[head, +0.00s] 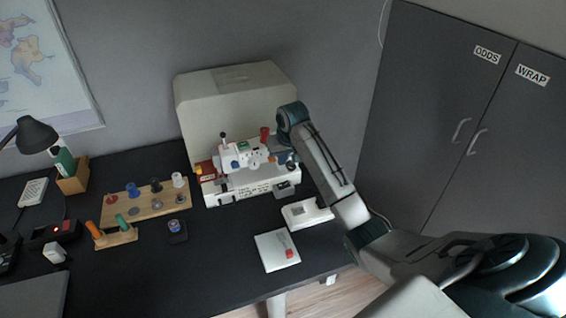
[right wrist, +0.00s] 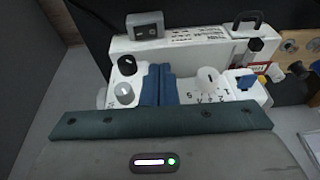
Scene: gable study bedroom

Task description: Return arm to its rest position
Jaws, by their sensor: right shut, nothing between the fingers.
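My right arm reaches in from the right in the head view, its gripper (head: 284,158) at the right end of a white sewing machine (head: 245,187). The right wrist view shows the two blue fingers (right wrist: 159,72) side by side, shut with nothing between them. They lie in front of the machine (right wrist: 190,48), close to its dials; I cannot tell whether they touch it. The part of the machine behind the gripper is hidden in the head view. My left gripper is not in view.
A pale case (head: 235,95) stands behind the machine. A white pedal-like block (head: 307,213) and a white card with a red piece (head: 275,250) lie nearer on the black desk (head: 200,270). A wooden spool rack (head: 146,205) is left. Dark cupboard doors (head: 430,100) stand at right.

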